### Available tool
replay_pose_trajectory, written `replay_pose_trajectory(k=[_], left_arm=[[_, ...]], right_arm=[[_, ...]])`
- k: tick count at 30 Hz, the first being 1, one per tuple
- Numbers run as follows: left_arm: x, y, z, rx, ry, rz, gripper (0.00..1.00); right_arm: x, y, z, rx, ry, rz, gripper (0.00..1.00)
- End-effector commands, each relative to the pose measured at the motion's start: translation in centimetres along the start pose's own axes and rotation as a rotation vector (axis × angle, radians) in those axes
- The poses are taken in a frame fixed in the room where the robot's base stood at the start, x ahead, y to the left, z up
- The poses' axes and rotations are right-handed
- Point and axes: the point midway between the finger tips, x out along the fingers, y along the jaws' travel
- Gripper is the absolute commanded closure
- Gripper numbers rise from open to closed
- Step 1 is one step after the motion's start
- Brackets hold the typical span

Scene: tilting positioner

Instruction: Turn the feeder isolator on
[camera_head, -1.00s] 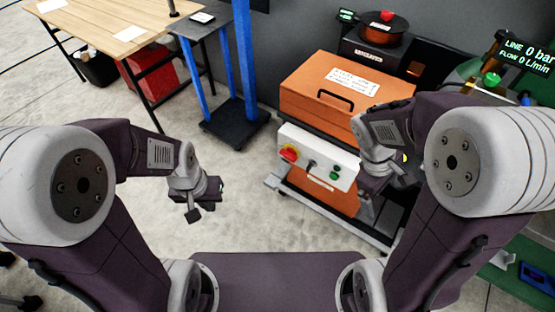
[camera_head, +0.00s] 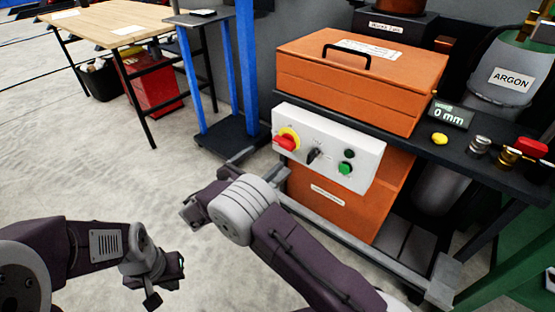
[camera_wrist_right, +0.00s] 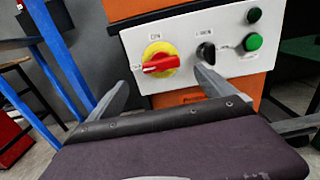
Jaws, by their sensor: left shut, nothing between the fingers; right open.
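The isolator is a red handle on a yellow disc (camera_head: 287,139), at the left end of the white control panel (camera_head: 365,163). In the right wrist view the red handle (camera_wrist_right: 161,63) lies roughly level across its disc, below a small label. My right gripper (camera_wrist_right: 161,80) is open, with one finger to the left of the handle and one to the lower right. It is apart from the panel with nothing between its fingers. My left gripper (camera_head: 165,282) is shut and empty, low over the floor.
Beside the isolator are a black selector knob (camera_wrist_right: 206,52), a green button (camera_wrist_right: 253,42) and a dark one above it. An orange box (camera_head: 360,85) stands behind the panel. A blue post (camera_head: 246,75) rises to the left. A shelf with a yellow button (camera_head: 440,138) is at right.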

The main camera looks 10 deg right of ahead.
Motion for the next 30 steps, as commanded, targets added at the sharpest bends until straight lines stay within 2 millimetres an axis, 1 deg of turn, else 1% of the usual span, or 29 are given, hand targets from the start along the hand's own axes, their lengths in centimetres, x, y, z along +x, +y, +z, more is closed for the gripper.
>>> replay_pose_trajectory(k=[2, 5, 12, 16, 18, 21, 27, 29, 30], left_arm=[[-0.2, 0.0, 0.0, 0.0, 0.001, 0.0, 1.0], [0.5, 0.0, 0.0, 0.0, 0.001, 0.0, 1.0], [2.9, -0.1, 0.3, 0.0, 0.0, 0.0, 1.0], [3.7, -0.1, 0.4, 0.0, 0.0, 0.0, 1.0], [3.8, -0.1, 0.4, 0.0, 0.0, 0.0, 1.0], [3.9, -0.1, 0.4, 0.0, 0.0, 0.0, 1.0], [3.8, -0.1, 0.4, 0.0, 0.0, 0.0, 1.0], [3.8, -0.1, 0.4, 0.0, 0.0, 0.0, 1.0], [3.8, -0.1, 0.4, 0.0, 0.0, 0.0, 1.0]], right_arm=[[0.1, 0.0, 0.2, 0.001, 0.001, -0.001, 0.05], [1.1, -0.1, 0.0, 0.003, 0.001, -0.003, 0.05], [6.2, -0.2, -0.3, 0.004, 0.002, -0.006, 0.05], [8.2, -0.1, -0.1, 0.004, 0.002, -0.004, 0.05], [8.8, -0.1, 0.1, 0.003, 0.001, -0.003, 0.05], [9.2, -0.1, 0.2, 0.002, 0.002, -0.002, 0.05], [9.2, -0.1, 0.3, 0.002, 0.002, -0.002, 0.05], [9.2, -0.1, 0.3, 0.002, 0.002, -0.002, 0.22], [9.2, -0.1, 0.3, 0.002, 0.002, -0.002, 0.33]])
